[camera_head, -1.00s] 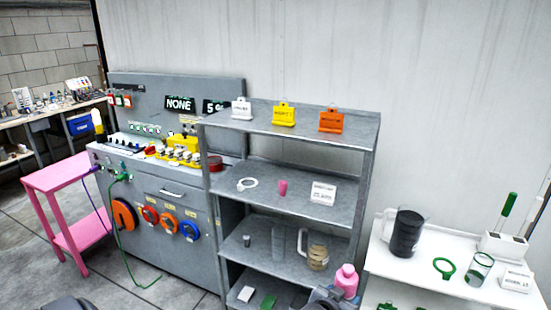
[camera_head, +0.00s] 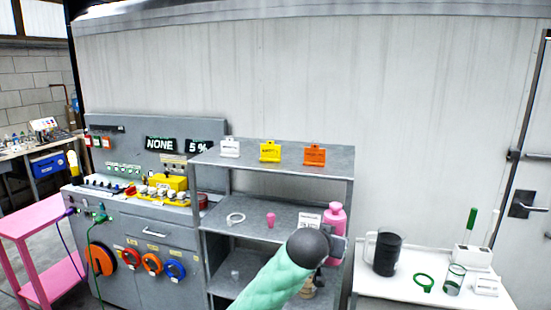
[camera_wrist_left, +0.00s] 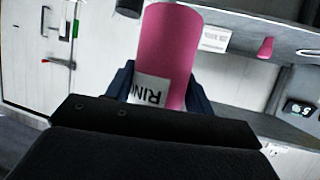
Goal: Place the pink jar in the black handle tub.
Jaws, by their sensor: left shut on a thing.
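The pink jar (camera_head: 336,217) is upright, held in front of the shelf rack's right side. My left gripper (camera_head: 338,246) is shut on it, mostly hidden behind my arm's dark round joint. In the left wrist view, the pink jar (camera_wrist_left: 172,40) stands between the two fingers of my gripper (camera_wrist_left: 160,84), with a white label reading "RIN" partly visible. A black tub with a handle (camera_head: 386,255) stands on the white table, to the right of and lower than the jar, apart from it. My right gripper is not in view.
The grey shelf rack (camera_head: 345,164) holds signs on top and a small pink cup (camera_head: 271,219) lower down. On the white table (camera_head: 405,289), a green ring (camera_head: 424,283), a glass (camera_head: 454,280) and a white holder (camera_head: 470,257) stand right of the tub.

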